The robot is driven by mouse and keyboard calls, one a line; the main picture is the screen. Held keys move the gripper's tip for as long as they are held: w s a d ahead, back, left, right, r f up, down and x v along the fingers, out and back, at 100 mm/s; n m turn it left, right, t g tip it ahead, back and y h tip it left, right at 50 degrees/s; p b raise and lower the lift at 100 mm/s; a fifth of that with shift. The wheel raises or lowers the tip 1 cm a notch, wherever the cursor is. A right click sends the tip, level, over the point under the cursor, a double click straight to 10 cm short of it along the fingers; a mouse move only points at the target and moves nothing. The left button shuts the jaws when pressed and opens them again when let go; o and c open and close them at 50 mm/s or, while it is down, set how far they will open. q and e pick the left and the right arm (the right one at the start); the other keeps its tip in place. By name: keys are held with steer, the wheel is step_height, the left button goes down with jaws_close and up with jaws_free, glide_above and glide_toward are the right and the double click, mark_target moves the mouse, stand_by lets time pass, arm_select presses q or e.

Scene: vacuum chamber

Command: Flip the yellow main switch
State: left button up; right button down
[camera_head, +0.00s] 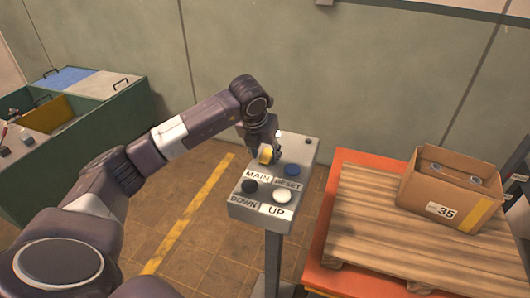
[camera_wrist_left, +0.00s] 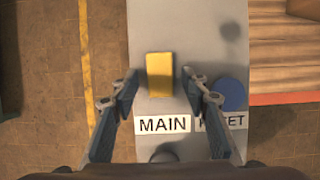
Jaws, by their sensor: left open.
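The yellow main switch (camera_head: 266,154) sits on the sloped top of a grey control box (camera_head: 262,211), above the label MAIN. In the left wrist view the switch (camera_wrist_left: 160,74) is a yellow block between the two fingers, with a gap on each side. My left gripper (camera_wrist_left: 156,88) is open around the switch and appears not to touch it. In the head view my left gripper (camera_head: 262,146) points down at the switch and partly hides it. My right gripper is in neither view.
A blue RESET button (camera_head: 292,170), a black DOWN button (camera_head: 249,186) and a white UP button (camera_head: 282,195) share the box. A pallet (camera_head: 372,215) with a cardboard box (camera_head: 428,196) stands right. A green bin (camera_head: 115,135) stands left. A wall is behind.

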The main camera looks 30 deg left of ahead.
arm_select(q)
jaws_close()
steer(key=shift+w+r+g+p, duration=0.3)
steer(key=shift+g+p, duration=0.4)
steer(key=shift+p, duration=0.25)
steer(key=shift+w+g+h+p, duration=0.15)
steer(key=shift+g+h+p, duration=0.35)
steer(key=shift+g, duration=0.3)
steer(key=shift+w+a+f+g+p, duration=0.1)
steer(key=shift+g+p, duration=0.2)
steer(key=shift+g, duration=0.4)
jaws_free()
